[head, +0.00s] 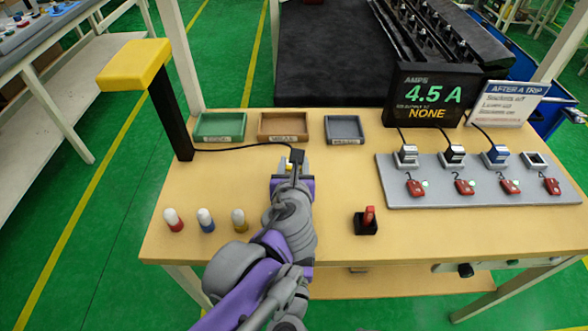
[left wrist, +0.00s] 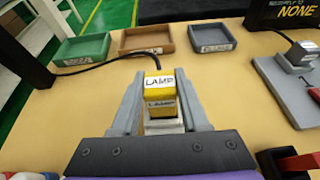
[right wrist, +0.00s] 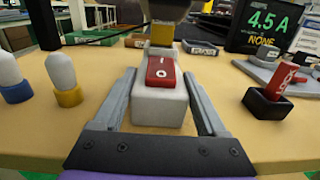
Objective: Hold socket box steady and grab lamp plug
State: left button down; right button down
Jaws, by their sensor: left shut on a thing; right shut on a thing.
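The yellow lamp plug (left wrist: 158,83), labelled LAMP, is between the fingers of my left gripper (left wrist: 160,98), which is shut on it. The white socket box (right wrist: 160,106), with a red rocker switch (right wrist: 160,71) on top, is between the fingers of my right gripper (right wrist: 160,88), which is shut on it. The right wrist view shows the yellow plug (right wrist: 162,33) at the box's far end. I cannot tell whether it is seated in the box. In the head view my arms mostly hide both. The lamp (head: 133,65) stands at the table's left, its black cable running to the plug.
Green, brown and grey trays (head: 220,127) line the back. Several colored pegs (head: 205,220) stand at front left. A small black holder with a red piece (head: 367,220) is right of my arms. A grey socket strip (head: 470,190) and an amps display (head: 433,95) are at right.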

pick_arm(q)
notch_tip(320, 180, up, 8)
jog(key=shift+r, duration=0.1)
pick_arm(e)
grip_release()
jog(key=s, duration=1.2)
jog(key=shift+a, duration=0.15)
pick_arm(q)
jog(key=shift+s, duration=0.1)
pick_arm(e)
jog(key=shift+a, duration=0.1)
